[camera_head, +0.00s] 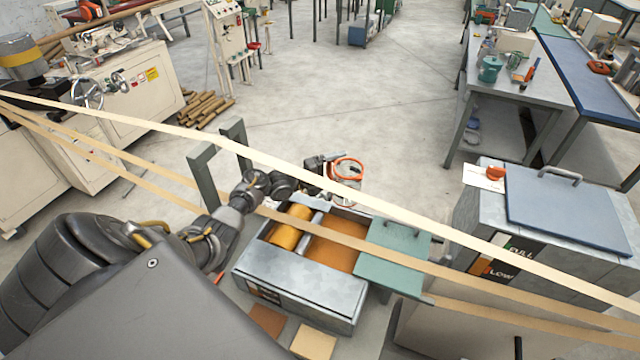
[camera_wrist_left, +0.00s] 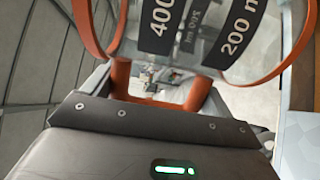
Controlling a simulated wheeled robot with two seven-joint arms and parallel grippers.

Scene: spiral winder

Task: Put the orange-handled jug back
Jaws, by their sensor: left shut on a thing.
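The orange-handled jug (camera_head: 347,180) is a clear vessel with an orange rim. In the head view it hangs beyond the far edge of the metal trough. In the left wrist view the jug (camera_wrist_left: 190,35) fills the top, with dark 400 and 200 marks, and its orange handle (camera_wrist_left: 121,78) is at the jaws. My left gripper (camera_head: 322,168) is shut on the handle, left of the jug. The jug's contents cannot be made out. My right gripper is not in view.
The metal trough (camera_head: 300,285) holds orange-brown liquid (camera_head: 330,254) and a roller (camera_head: 291,228), with a green plate (camera_head: 392,241) at its right. Pale paper strips (camera_head: 270,160) cross above it. A grey bin (camera_head: 562,212) stands right. A workbench (camera_head: 535,78) is behind.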

